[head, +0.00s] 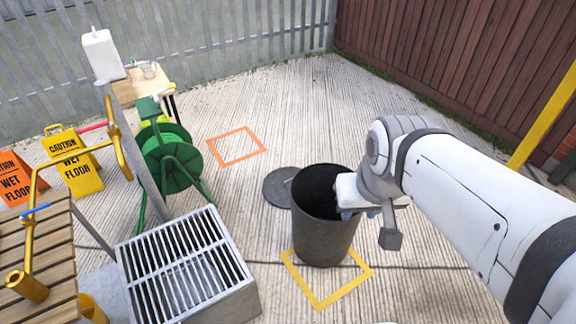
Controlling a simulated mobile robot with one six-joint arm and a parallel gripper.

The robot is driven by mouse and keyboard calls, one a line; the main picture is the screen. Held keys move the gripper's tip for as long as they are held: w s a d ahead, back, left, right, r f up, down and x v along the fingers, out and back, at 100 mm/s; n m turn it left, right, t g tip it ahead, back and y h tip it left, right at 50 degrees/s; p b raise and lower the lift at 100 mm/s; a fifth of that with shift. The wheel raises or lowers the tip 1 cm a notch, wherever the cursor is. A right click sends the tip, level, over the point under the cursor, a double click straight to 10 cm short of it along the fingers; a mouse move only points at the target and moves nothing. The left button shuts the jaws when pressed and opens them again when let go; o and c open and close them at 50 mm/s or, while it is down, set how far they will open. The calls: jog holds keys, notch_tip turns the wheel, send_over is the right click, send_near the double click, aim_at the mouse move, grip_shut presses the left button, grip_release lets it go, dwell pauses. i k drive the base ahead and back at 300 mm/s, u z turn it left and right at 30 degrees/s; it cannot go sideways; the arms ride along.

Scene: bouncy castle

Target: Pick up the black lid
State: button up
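The lid (277,187), a dark grey to black round disc, lies flat on the ground just left of a black bin (324,238). The bin hides part of the lid's right side. The bin stands upright and its top is uncovered. My gripper (352,212) is over the right side of the bin's mouth, to the right of the lid and apart from it. The arm's end partly hides its fingers, so I cannot tell whether they are open or shut.
A yellow square outline (320,307) is on the ground around the bin's foot, and an orange square outline (236,146) lies behind. A grated metal box (236,303), a green hose reel (172,165) and yellow caution sign (78,180) stand left. Open ground lies behind the bin.

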aim_at(276, 186)
jog(key=u, duration=0.1)
jog(key=k, duration=0.55)
jog(key=z, duration=1.15)
jog(key=i, duration=6.1)
jog(key=z, duration=1.15)
jog(key=k, duration=0.1)
jog(key=u, duration=3.95)
